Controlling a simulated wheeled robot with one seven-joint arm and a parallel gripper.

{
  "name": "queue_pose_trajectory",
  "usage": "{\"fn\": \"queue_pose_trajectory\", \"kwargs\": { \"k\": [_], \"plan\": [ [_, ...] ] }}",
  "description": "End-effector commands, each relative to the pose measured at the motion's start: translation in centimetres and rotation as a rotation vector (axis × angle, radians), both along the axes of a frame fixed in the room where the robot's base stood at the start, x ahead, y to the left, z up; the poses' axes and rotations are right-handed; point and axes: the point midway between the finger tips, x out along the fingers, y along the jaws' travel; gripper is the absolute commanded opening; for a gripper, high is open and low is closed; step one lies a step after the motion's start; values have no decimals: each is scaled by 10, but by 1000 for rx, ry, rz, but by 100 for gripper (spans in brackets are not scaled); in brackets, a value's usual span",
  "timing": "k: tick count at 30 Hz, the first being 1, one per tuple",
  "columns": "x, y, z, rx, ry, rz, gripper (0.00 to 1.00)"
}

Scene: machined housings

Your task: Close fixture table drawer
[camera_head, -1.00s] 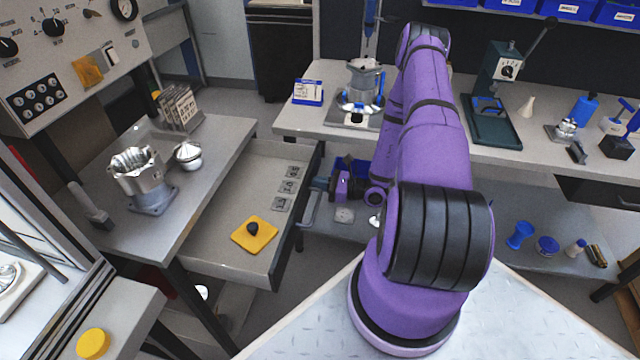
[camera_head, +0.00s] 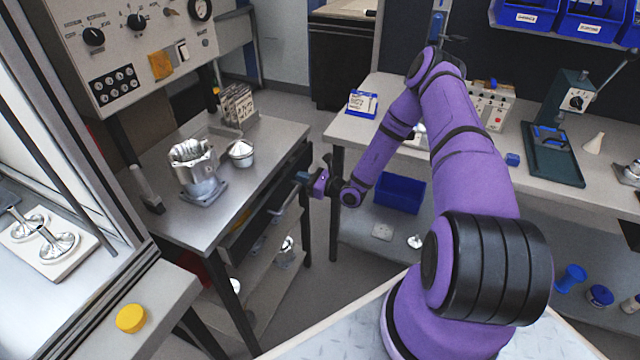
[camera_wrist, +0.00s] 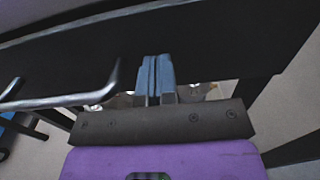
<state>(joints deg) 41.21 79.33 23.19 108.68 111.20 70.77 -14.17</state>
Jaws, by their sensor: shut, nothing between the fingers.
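The fixture table (camera_head: 215,225) stands at the left, and its drawer's black front (camera_head: 294,173) now lies along the table's right edge, so the drawer looks pushed in or nearly so. A small gap cannot be ruled out. The bar handle (camera_head: 287,199) sticks out from that front; in the wrist view the handle (camera_wrist: 70,101) is left of the fingers. My gripper (camera_head: 301,177) is beside the drawer front. In the wrist view its blue fingers (camera_wrist: 154,75) are together, empty, pointing at the black front (camera_wrist: 200,45) and close to or touching it. The drawer's inside is mostly hidden.
On the table stand a machined housing (camera_head: 198,172), a silver cone-shaped part (camera_head: 241,153) and a card rack (camera_head: 236,106). A second bench (camera_head: 360,130) with a blue bin (camera_head: 400,193) below is behind my arm. Floor between the tables is clear.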

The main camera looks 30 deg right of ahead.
Motion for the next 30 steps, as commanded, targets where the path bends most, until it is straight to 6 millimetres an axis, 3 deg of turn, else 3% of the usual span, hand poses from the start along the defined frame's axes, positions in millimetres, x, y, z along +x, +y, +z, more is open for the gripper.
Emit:
{"fn": "queue_pose_trajectory", "kwargs": {
  "k": [9, 24, 30],
  "plan": [
    [25, 18, 0, -1, -2, 1, 0],
    [31, 23, 2, 1, -4, 2, 0],
    [28, 13, 2, -1, -6, 2, 0]
  ]
}}
